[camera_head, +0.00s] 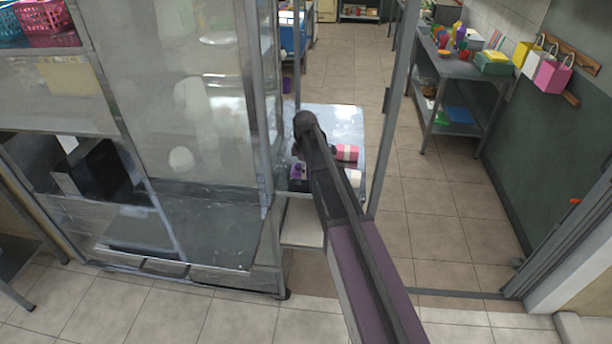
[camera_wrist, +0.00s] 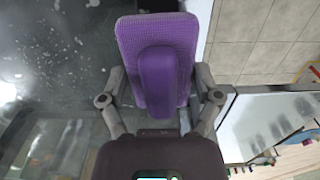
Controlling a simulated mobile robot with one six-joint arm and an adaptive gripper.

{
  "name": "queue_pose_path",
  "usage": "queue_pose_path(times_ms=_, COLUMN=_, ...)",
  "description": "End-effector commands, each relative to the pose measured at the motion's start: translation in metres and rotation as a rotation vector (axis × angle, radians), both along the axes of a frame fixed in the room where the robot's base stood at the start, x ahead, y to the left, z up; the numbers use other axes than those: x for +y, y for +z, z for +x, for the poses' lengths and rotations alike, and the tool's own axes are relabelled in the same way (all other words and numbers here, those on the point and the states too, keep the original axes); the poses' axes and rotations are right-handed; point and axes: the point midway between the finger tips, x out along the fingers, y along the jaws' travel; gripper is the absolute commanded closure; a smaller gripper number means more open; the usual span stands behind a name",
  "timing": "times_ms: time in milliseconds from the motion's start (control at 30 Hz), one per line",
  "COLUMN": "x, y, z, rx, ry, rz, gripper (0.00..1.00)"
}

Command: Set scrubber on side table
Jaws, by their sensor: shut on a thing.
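A purple scrubber (camera_wrist: 158,70) with a raised grip along its middle is between the fingers of my gripper (camera_wrist: 160,82) in the wrist view. The gripper is shut on the scrubber's grip. In the head view my arm hides most of the gripper, and a small purple patch (camera_head: 298,172) shows just left of the arm. A metal-topped table (camera_head: 342,118), which looks like the side table, stands beside the glass-fronted cabinet, under the end of my arm. I cannot tell whether the scrubber touches it.
A pink-and-white item (camera_head: 346,153) lies on the metal top, right of my arm. The glass-fronted cabinet (camera_head: 190,110) is close on the left, and an upright metal post (camera_head: 388,120) stands at right. A shelf table (camera_head: 455,68) stands farther back; the tiled floor between is clear.

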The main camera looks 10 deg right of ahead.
Motion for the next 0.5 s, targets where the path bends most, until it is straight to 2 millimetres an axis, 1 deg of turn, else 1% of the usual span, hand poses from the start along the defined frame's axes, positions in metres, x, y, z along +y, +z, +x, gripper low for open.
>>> queue_pose_path(times_ms=333, x=0.0, y=0.0, z=0.001, rx=0.0, ry=0.0, rz=0.0, gripper=0.56)
queue_pose_path(times_ms=433, x=-0.001, y=-0.001, z=0.006, rx=0.0, ry=0.0, rz=0.0, gripper=0.56)
queue_pose_path(times_ms=500, x=-0.003, y=-0.001, z=0.012, rx=0.0, ry=0.0, rz=0.0, gripper=0.56)
